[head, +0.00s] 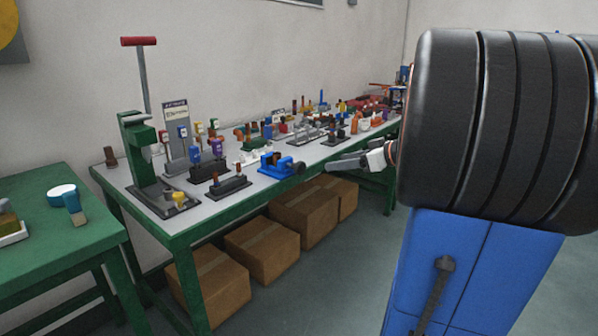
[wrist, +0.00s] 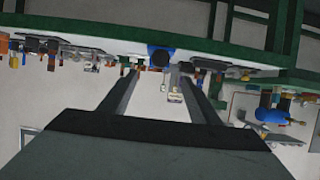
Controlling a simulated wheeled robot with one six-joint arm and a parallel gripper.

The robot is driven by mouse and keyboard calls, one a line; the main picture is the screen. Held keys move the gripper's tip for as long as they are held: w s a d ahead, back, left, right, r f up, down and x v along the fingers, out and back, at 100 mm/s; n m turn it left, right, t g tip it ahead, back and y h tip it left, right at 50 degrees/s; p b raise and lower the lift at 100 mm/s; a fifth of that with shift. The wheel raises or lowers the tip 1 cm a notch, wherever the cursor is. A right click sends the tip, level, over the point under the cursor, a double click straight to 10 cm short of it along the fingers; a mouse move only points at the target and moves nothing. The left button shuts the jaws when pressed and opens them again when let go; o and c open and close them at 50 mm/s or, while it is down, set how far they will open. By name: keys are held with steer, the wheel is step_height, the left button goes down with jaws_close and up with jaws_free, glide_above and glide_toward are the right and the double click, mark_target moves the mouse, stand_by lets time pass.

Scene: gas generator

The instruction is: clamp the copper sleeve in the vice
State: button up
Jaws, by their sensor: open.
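A blue vice (head: 275,163) with a dark round handle end sits near the front edge of the long bench. It also shows in the wrist view (wrist: 160,54), between my fingertips in the picture but beyond them. I cannot single out the copper sleeve; small copper-coloured pieces stand in a dark rack (head: 230,186) left of the vice, and a brown cylinder (head: 110,157) stands at the bench's left end. My gripper (head: 345,163) is to the right of the vice, off the bench's front edge. It is open and empty, its two fingers apart in the wrist view (wrist: 156,80).
A green press (head: 140,150) with a red-topped lever stands at the left of the long bench (head: 185,222). Several racks and tools crowd the bench behind the vice. Cardboard boxes (head: 262,250) lie beneath. A second green table (head: 70,240) is at left. The floor in front is clear.

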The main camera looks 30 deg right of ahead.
mark_target(302, 168)
steer(key=x, duration=1.7)
steer(key=shift+a+f, duration=0.1)
steer(key=c, duration=1.1)
